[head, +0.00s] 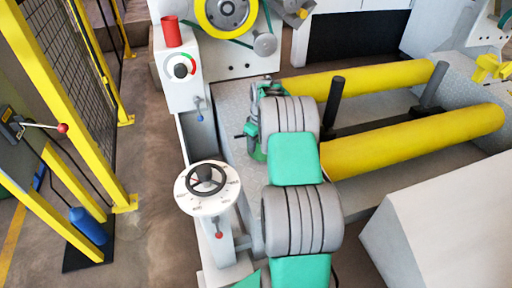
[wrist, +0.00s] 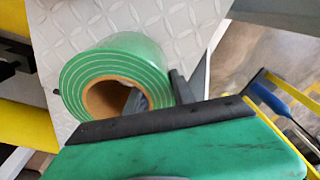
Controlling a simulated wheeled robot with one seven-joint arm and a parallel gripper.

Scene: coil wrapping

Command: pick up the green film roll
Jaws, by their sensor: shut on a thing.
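The green film roll (wrist: 120,55) shows in the wrist view as a wound green cylinder with a brown hollow core, its end facing me. My gripper (wrist: 156,95) is shut on the roll's wall at its right side. One dark finger is inside the core and the other is outside along the right edge. The green and black hand housing hides the lower parts of the fingers. In the head view the green roll (head: 256,152) is mostly hidden behind my arm, beside the hand.
A grey diamond-tread plate (wrist: 185,25) lies behind the roll; whether the roll touches it I cannot tell. Two yellow rollers (head: 420,140) with dark posts lie to the right. A handwheel pedestal (head: 207,187) and a control box (head: 182,75) stand left of my arm.

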